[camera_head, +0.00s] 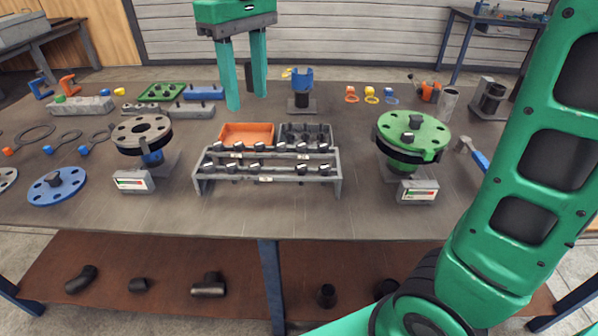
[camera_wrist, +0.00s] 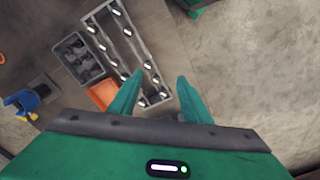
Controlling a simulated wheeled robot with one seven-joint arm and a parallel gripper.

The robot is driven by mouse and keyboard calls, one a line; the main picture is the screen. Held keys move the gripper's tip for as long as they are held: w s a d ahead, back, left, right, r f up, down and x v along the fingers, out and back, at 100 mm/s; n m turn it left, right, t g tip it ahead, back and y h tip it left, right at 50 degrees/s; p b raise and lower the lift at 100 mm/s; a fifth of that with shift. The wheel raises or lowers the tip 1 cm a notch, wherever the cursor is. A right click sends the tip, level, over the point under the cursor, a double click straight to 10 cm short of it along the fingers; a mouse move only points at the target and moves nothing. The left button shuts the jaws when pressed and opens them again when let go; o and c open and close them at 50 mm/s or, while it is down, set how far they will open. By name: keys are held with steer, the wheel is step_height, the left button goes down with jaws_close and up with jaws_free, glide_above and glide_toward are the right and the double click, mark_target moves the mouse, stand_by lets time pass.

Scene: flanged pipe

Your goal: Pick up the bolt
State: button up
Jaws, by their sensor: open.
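Several dark bolts with pale ends, such as one bolt (camera_head: 258,168), stand on a grey two-tier rack (camera_head: 318,178) at the middle of the table. In the wrist view the same rack (camera_wrist: 141,55) runs diagonally, and a bolt (camera_wrist: 148,65) shows near the fingertips. My gripper (camera_head: 247,105) is green, open and empty, pointing down above and behind the rack in the head view. In the wrist view my gripper (camera_wrist: 161,77) has its fingers apart, the left one overlapping the rack's lower end. Which bolt is meant cannot be told.
An orange bin (camera_head: 246,128) and a dark divided bin (camera_head: 305,127) sit behind the rack. A grey flange (camera_head: 141,128) stands left and a green flange (camera_head: 414,128) right. A blue holder (camera_head: 302,80) stands behind. Bare tabletop (camera_head: 270,212) lies in front.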

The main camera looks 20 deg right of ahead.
steer(key=d+f+m, duration=0.5)
steer(key=d+m, duration=0.1)
steer(key=m, duration=1.1)
glide_above(302, 165)
steer(key=s, duration=0.1)
step_height(302, 165, down, 10)
steer(key=shift+s+a+f, duration=0.1)
steer(key=shift+f, duration=0.05)
steer(key=f, duration=0.2)
steer(key=w+f, duration=0.1)
steer(key=f, duration=0.1)
steer(key=shift+w+f, duration=0.1)
steer(key=shift+f, duration=0.6)
jaws_close()
